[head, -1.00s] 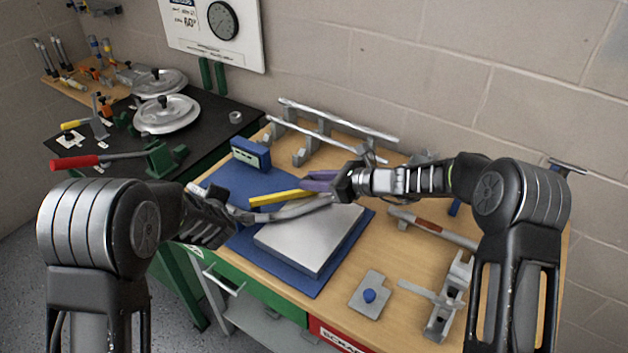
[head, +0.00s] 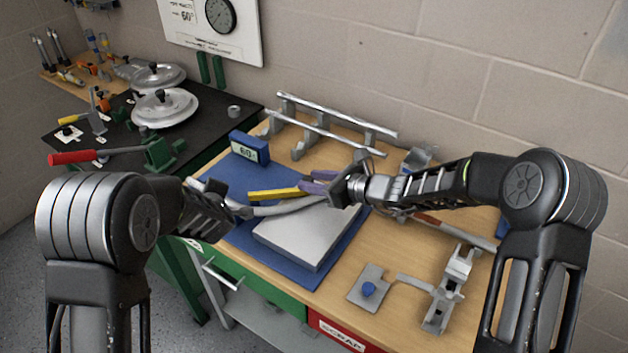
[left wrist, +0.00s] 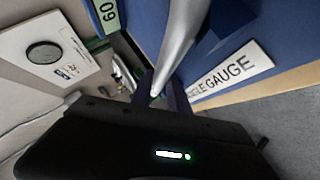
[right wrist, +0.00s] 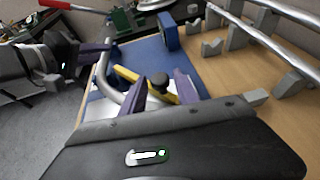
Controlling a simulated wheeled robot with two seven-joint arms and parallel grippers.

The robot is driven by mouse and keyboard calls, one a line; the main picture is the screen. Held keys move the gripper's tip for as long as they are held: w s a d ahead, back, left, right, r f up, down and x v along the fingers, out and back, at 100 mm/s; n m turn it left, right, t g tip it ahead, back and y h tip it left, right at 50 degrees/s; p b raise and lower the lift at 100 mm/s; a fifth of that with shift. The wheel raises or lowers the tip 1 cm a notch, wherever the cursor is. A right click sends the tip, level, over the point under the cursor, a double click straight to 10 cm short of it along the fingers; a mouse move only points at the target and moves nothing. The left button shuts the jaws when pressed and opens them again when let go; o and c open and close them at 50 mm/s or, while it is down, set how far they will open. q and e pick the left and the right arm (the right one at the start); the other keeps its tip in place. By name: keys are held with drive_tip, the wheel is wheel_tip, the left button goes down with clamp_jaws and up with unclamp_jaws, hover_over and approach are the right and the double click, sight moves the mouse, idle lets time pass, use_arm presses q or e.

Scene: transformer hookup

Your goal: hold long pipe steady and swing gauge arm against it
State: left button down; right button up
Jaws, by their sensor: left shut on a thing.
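The long grey bent pipe (head: 290,206) lies across the blue angle gauge board (head: 225,178). My left gripper (head: 238,208) is shut on the pipe near its left end; the pipe runs between its fingers in the left wrist view (left wrist: 172,50). The yellow gauge arm (head: 272,195) lies beside the pipe, at a small angle to it. A dark knob (right wrist: 159,80) stands on the arm in the right wrist view. My right gripper (head: 312,183) has its purple fingers apart, one on each side of the knob, with visible gaps.
The blue display box (head: 248,148) on the board reads 60. A grey block (head: 305,238) covers the board's front. Pipes on a rack (head: 335,118) stand behind. A bending tool with a red handle (head: 75,157) is on the left bench. A small fixture (head: 450,290) sits front right.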

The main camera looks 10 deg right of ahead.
drive_tip(key=shift+o, duration=0.9)
drive_tip(key=shift+s, duration=0.1)
drive_tip(key=v, duration=1.1)
drive_tip(key=shift+s+d, duration=0.25)
drive_tip(key=shift+d, duration=0.15)
use_arm(q)
drive_tip(key=c, duration=1.2)
unclamp_jaws()
